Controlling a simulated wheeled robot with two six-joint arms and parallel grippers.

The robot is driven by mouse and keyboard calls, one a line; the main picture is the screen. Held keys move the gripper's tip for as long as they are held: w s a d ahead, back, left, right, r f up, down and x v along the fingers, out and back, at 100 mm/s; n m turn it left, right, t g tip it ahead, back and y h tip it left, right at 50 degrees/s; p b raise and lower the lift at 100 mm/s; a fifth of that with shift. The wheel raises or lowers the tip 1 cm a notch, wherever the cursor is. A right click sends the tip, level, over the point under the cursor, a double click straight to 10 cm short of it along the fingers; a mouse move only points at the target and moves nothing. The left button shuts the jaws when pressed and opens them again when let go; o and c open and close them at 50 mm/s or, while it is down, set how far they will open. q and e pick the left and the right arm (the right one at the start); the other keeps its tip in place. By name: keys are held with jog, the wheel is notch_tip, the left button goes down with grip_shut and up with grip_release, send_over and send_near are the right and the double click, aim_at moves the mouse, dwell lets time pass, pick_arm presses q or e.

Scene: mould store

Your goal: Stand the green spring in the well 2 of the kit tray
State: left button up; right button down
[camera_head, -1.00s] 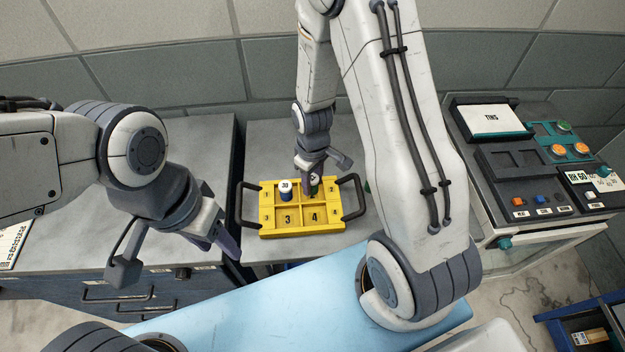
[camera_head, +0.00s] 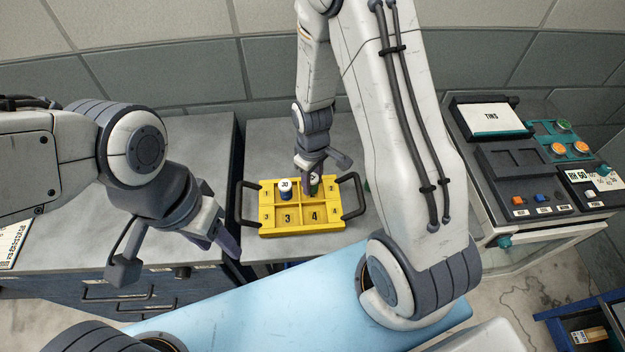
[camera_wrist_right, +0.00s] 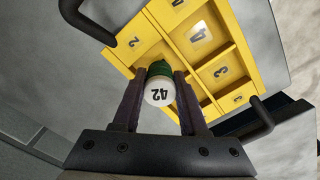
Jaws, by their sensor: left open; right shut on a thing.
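The yellow kit tray (camera_head: 302,233) with two dark handles lies on the grey counter. Its well 2 is the back right one. My right gripper (camera_head: 312,187) points down at well 2, shut on the green spring (camera_head: 315,188), which is mostly hidden by the fingers in the head view. In the right wrist view, the green spring (camera_wrist_right: 160,70) with a white cap marked 42 is between the fingers of my right gripper (camera_wrist_right: 168,82). I cannot tell whether it touches the well floor. My left gripper (camera_head: 178,258) is open and empty, left of the tray and nearer the camera.
A blue piece with a white cap marked 30 (camera_head: 285,190) stands in the back left well. Wells 3 and 4 look empty. A blue bin (camera_head: 590,330) is at the lower right.

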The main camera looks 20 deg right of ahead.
jog(key=shift+f, duration=0.4)
jog(key=shift+c, duration=1.8)
grip_release()
jog(key=c, duration=0.4)
jog(key=shift+o, duration=0.2)
jog(key=shift+r, duration=0.1)
jog(key=shift+r+p, duration=0.45)
jog(key=shift+r, duration=0.25)
jog(key=shift+r, duration=0.1)
